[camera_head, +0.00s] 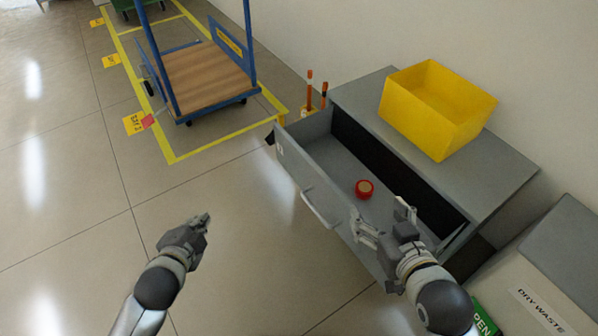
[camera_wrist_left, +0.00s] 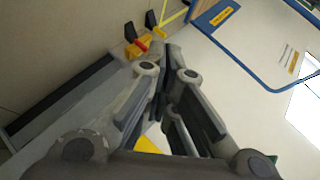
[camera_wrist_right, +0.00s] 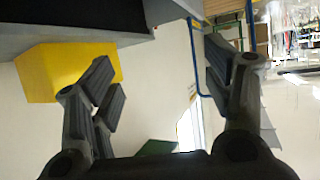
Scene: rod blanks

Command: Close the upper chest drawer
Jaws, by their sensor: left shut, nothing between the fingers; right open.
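The upper chest drawer (camera_head: 301,183) is grey and stands pulled out of the grey chest (camera_head: 478,168) in the head view. A red round object (camera_head: 364,189) lies on its floor. A pale bar handle (camera_head: 321,210) is on its front. My right gripper (camera_head: 384,222) is open, at the near end of the drawer front; I cannot tell whether it touches. It shows with fingers apart in the right wrist view (camera_wrist_right: 160,75). My left gripper (camera_head: 207,218) is shut and empty, over the floor left of the drawer, apart from it. It also shows in the left wrist view (camera_wrist_left: 170,60).
A yellow bin (camera_head: 432,112) stands on the chest top. Orange-handled tools (camera_head: 310,92) stand beyond the chest. A blue trolley (camera_head: 205,78) stands inside yellow floor lines. A dry waste container (camera_head: 560,262) is at the right. The floor at left is clear.

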